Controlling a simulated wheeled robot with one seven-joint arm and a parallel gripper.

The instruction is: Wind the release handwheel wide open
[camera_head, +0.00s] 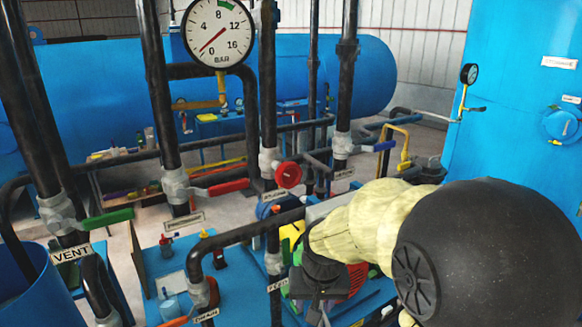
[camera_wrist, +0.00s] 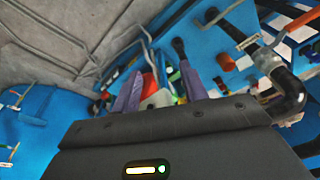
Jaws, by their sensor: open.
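A red round handwheel (camera_head: 287,175) sits on the vertical black pipe in the middle of the head view. A small tag (camera_head: 272,196) is beside it, too small to read surely. A second orange-red round wheel (camera_head: 213,292) shows lower down on a bent pipe. I cannot tell for certain which is the release handwheel. An orange-red knob (camera_wrist: 226,61) shows on the right in the wrist view, apart from my fingers. My gripper (camera_wrist: 161,88) is open, its two purple fingers spread, with nothing clearly held. In the head view it hangs low, right of both wheels.
Green (camera_head: 108,218) and red (camera_head: 228,187) lever handles stick out from the pipes. The dial gauge (camera_head: 219,33) needle points near the low end. A black elbow pipe (camera_wrist: 291,95) is close on the right in the wrist view.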

